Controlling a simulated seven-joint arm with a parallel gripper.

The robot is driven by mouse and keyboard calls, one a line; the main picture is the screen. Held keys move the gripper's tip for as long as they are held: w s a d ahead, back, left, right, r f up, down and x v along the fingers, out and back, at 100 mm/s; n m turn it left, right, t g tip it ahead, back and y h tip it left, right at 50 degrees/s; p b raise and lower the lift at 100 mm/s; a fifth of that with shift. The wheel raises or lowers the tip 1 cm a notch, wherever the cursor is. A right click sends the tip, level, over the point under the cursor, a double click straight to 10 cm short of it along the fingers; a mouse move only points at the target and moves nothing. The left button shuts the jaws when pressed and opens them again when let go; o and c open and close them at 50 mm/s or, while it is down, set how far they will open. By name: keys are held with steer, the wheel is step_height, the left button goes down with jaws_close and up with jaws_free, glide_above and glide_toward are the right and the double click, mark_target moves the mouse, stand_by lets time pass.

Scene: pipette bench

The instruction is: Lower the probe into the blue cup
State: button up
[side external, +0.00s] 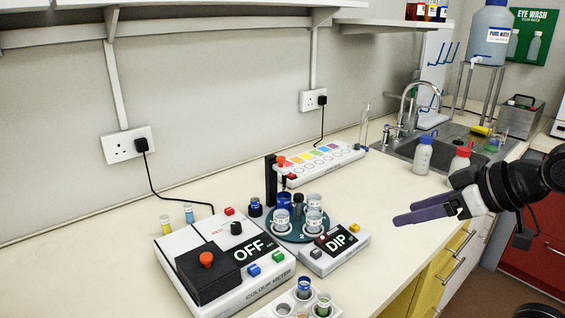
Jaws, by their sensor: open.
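A blue cup (285,201) stands at the back of a dark teal round turntable (290,236), partly hidden by the things in front of it. A black upright post (270,182) rises beside it. A thin dark probe (284,182) with a red top seems to hang from the post above the blue cup; its tip is too small to place. Several pale grey cups (314,221) share the turntable. My gripper (403,213) is open and empty, right of the box and apart from everything.
A colour meter (222,262) showing "OFF" stands left of the turntable. A white vial rack (303,300) is in front. A colour-chart strip (318,163) lies behind. Red- and blue-capped bottles (423,156) stand by the sink. The bench right of the box is clear.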

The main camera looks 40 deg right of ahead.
mark_target(282, 160)
steer(key=w+d+r+m+t+h, duration=0.15)
steer(key=w+r+t, duration=0.3)
steer(key=w, duration=0.55)
steer(key=w+d+r+m+t+h, duration=0.1)
steer(key=w+r+m+t+h, duration=0.25)
steer(key=w+r, duration=0.4)
steer(key=w+a+f+h, duration=0.1)
steer(key=w+a+f, duration=0.15)
steer(key=f, duration=0.35)
steer(key=w+a+f+g+h, duration=0.1)
steer(key=w+f, duration=0.2)
steer(key=f, duration=0.3)
steer(key=w+a+f+h, duration=0.1)
steer(key=w+f, duration=0.2)
steer(key=f, duration=0.3)
steer(key=shift+y, duration=0.3)
steer(key=x, duration=1.3)
steer(key=shift+w+f, duration=0.15)
jaws_close()
